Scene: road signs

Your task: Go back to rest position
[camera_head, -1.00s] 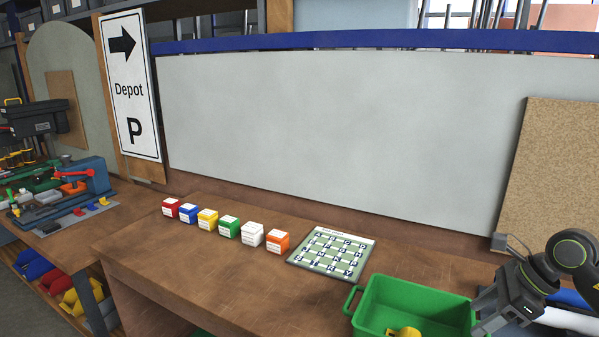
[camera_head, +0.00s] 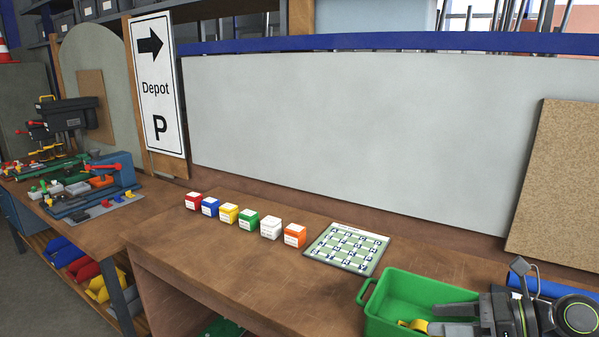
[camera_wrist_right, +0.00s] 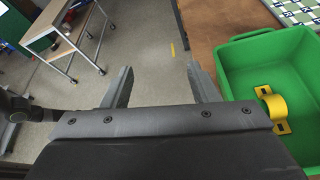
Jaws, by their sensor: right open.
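My right gripper (camera_head: 452,319) is at the lower right of the head view, in front of part of the green bin (camera_head: 397,286). In the right wrist view its two fingers (camera_wrist_right: 160,88) are spread apart with nothing between them, and the floor shows beyond. The green bin also shows in the wrist view (camera_wrist_right: 237,62), to the right of the fingers. A yellow part with a ring shape (camera_wrist_right: 277,105) lies inside the bin. My left gripper is in neither view.
A row of several coloured cubes (camera_head: 249,219) and a green grid board (camera_head: 346,248) sit on the wooden bench (camera_head: 240,270). A Depot sign (camera_head: 158,85) stands behind at left. A second bench (camera_head: 70,200) with tools stands further left. A cork board (camera_head: 560,185) leans at right.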

